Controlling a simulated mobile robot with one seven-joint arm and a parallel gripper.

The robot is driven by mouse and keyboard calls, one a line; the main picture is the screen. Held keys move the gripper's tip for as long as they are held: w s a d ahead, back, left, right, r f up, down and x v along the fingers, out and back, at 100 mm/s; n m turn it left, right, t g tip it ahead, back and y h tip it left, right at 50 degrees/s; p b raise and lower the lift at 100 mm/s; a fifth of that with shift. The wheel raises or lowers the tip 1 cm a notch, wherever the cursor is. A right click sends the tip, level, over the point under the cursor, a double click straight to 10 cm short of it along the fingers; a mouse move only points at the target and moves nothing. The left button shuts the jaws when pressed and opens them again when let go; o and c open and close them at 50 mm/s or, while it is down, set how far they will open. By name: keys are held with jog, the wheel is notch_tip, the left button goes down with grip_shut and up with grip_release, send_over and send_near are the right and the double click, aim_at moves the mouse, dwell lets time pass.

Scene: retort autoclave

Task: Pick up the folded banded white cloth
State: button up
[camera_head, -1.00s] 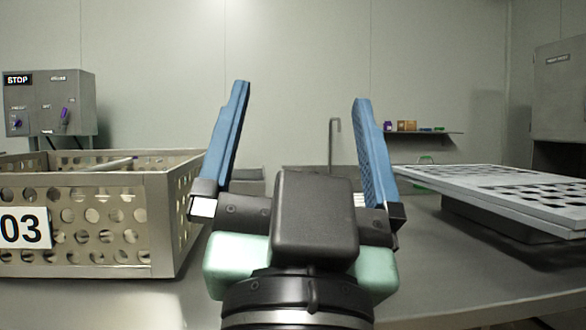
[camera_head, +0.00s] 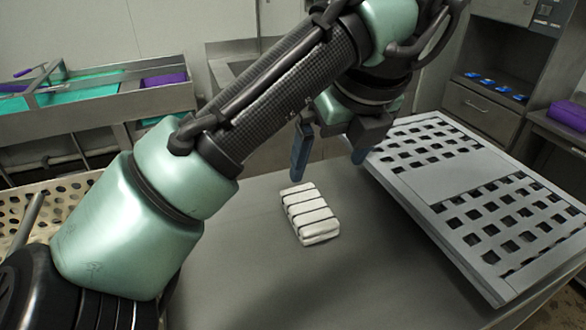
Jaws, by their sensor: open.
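The folded white cloth (camera_head: 311,214) lies flat on the grey metal table (camera_head: 255,262), with several dark bands across it. It sits near the middle of the head view, between the perforated basket and the slotted panel. My gripper (camera_head: 329,167) is open and points down above and behind the cloth in the picture, its blue fingers apart with nothing between them. It is not touching the cloth. My arm hides part of the gripper's upper side and the table at left.
A slotted grey panel (camera_head: 432,178) lies on the table's right side, close to my right finger. A perforated metal basket (camera_head: 70,195) stands at left, partly behind my arm. A sink unit with teal and purple items (camera_head: 163,80) is behind. The table in front of the cloth is clear.

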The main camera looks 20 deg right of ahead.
jog(key=p, duration=0.1)
send_over(309, 207)
jog(key=s, duration=0.2)
jog(key=f, duration=0.6)
jog(key=shift+d+f, duration=0.2)
jog(key=shift+f, duration=0.05)
jog(key=shift+a+p+x, duration=0.2)
jog(key=shift+p+x, duration=0.75)
jog(key=shift+x, duration=1.8)
jog(key=shift+s, duration=0.15)
jog(key=shift+c, duration=0.3)
jog(key=c, duration=1.1)
notch_tip(309, 207, up, 10)
jog(key=shift+r+b, duration=0.1)
jog(key=shift+b, duration=0.9)
